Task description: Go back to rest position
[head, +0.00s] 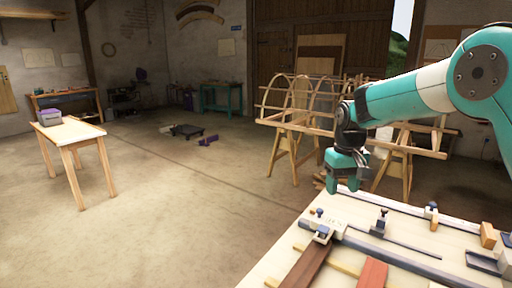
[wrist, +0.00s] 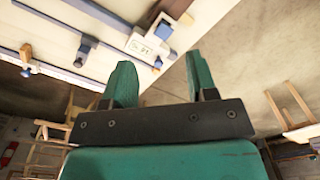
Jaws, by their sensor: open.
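My gripper (head: 345,182) hangs at the end of my teal and white arm in the head view, at the far left corner of the workbench (head: 265,268). In the wrist view my gripper (wrist: 163,82) shows two teal fingers spread apart with nothing between them. Beyond the fingers lie the bench edge and a clamp with a small label plate (wrist: 143,45). The gripper appears apart from the bench.
The workbench carries clamps (head: 322,226), rails and a reddish-brown lath (head: 370,275). A bent-lath frame on trestles (head: 310,100) stands behind my arm. A wooden table (head: 75,132) with a grey-purple box (head: 50,117) is at left. The floor between is mostly clear.

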